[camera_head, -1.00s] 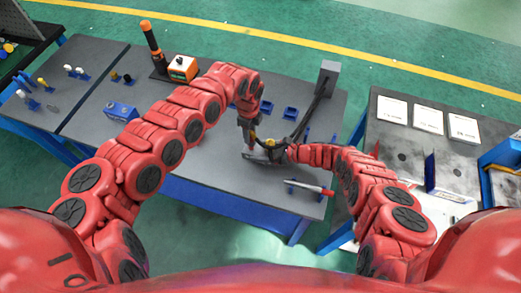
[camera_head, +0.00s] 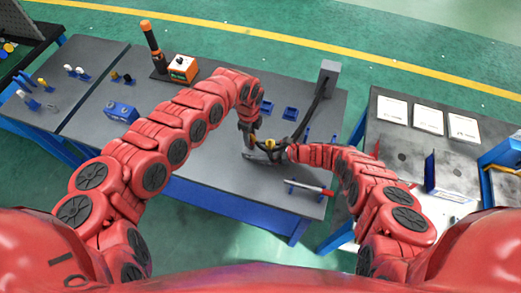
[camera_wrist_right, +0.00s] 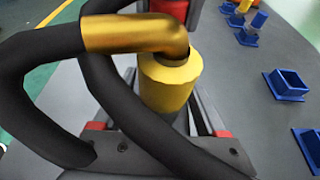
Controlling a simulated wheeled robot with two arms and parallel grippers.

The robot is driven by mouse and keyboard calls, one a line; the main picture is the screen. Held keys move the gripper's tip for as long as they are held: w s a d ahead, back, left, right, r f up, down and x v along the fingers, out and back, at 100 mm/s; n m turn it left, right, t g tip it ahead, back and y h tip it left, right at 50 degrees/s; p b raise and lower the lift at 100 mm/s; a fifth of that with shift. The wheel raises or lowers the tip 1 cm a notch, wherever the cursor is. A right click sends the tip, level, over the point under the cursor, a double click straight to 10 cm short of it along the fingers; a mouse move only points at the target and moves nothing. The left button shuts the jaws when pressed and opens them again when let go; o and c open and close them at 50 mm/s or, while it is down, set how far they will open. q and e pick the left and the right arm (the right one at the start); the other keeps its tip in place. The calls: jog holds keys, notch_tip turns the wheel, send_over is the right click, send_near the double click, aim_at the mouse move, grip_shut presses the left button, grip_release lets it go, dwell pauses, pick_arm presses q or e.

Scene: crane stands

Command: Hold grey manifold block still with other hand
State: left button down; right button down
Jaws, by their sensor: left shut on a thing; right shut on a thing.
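The grey manifold block is mostly hidden by the grippers in the head view, so its outline cannot be made out. My left gripper (camera_head: 249,147) points down at the work spot on the table and is closed, apparently on the block. My right gripper (camera_head: 275,153) comes in from the right, close beside it. In the right wrist view a brass hose fitting (camera_wrist_right: 167,83) stands between the right gripper's fingers (camera_wrist_right: 168,115), which look shut on it. A black hose (camera_wrist_right: 45,95) runs from its elbow and loops in front of the camera. The fitting's lower end is hidden.
The hose rises to a grey post (camera_head: 328,72) at the table's back right. Blue holders (camera_head: 290,113) stand behind the grippers. A red-and-white marker (camera_head: 309,187) lies at the front right. An orange-topped tool (camera_head: 150,40) and an orange box (camera_head: 183,68) stand at the back left.

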pick_arm(q)
jog(key=shift+f, duration=0.15)
jog(key=shift+c, duration=1.9)
grip_release()
jog(key=shift+r, duration=2.5)
notch_tip(320, 180, up, 5)
jog(key=shift+w+r, duration=0.1)
jog(key=shift+r, duration=1.15)
